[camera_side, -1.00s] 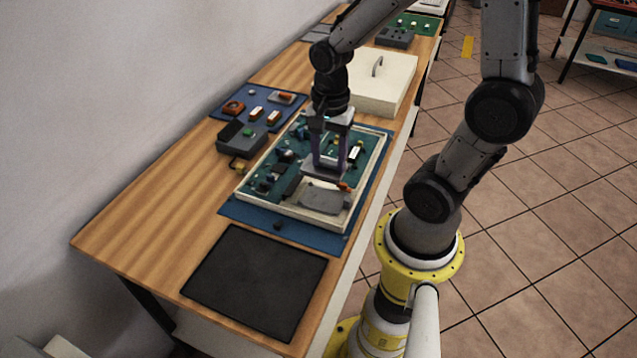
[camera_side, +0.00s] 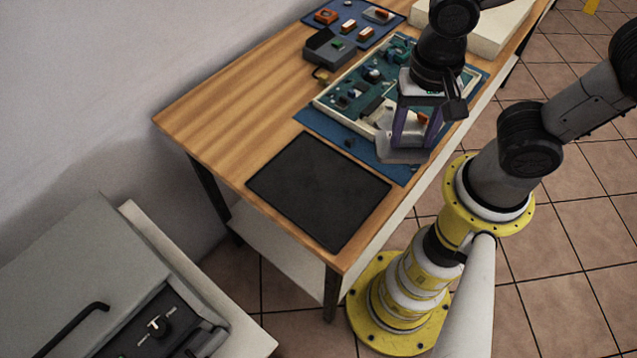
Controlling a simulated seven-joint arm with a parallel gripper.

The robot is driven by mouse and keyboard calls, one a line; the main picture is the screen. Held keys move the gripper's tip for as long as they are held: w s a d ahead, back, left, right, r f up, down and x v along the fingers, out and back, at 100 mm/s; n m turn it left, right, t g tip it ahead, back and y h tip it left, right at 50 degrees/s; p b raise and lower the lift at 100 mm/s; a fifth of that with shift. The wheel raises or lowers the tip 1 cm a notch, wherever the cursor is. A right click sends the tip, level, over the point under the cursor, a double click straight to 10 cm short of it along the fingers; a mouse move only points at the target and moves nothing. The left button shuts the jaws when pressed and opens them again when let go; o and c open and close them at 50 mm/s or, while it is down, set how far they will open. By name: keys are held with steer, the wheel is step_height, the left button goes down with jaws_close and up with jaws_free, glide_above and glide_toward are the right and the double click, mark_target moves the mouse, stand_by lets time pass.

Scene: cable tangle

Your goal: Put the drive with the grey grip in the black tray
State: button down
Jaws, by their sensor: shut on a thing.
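My gripper (camera_side: 414,130) points down with its purple-grey fingers shut on a flat grey drive (camera_side: 402,156). The drive hangs over the near right part of the blue mat and the case's near end, to the right of the black tray. Its grip is mostly hidden between the fingers, so I cannot make out its colour. The black tray (camera_side: 318,190) lies flat and empty on the near end of the wooden bench.
A pale-rimmed case (camera_side: 338,112) with a green board and loose parts lies on the blue mat (camera_side: 318,122). Beyond it are a dark grey box (camera_side: 330,52), a blue mat with small parts (camera_side: 378,22) and a white box (camera_side: 490,25). A grey case stands lower left.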

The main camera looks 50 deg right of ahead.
steer(key=shift+s+a+r+n, duration=0.1)
steer(key=shift+s+a+n, duration=0.25)
steer(key=shift+a, duration=0.25)
steer(key=shift+w+a, duration=0.2)
steer(key=w+a+f, duration=0.4)
steer(key=w+a, duration=0.1)
steer(key=w, duration=0.3)
glide_above(324, 187)
step_height(324, 187, down, 6)
steer(key=shift+s+r, duration=0.1)
steer(key=shift+s, duration=0.05)
steer(key=shift+f, duration=1.6)
steer(key=shift+f, duration=0.15)
steer(key=shift+c, duration=1.3)
jaws_free()
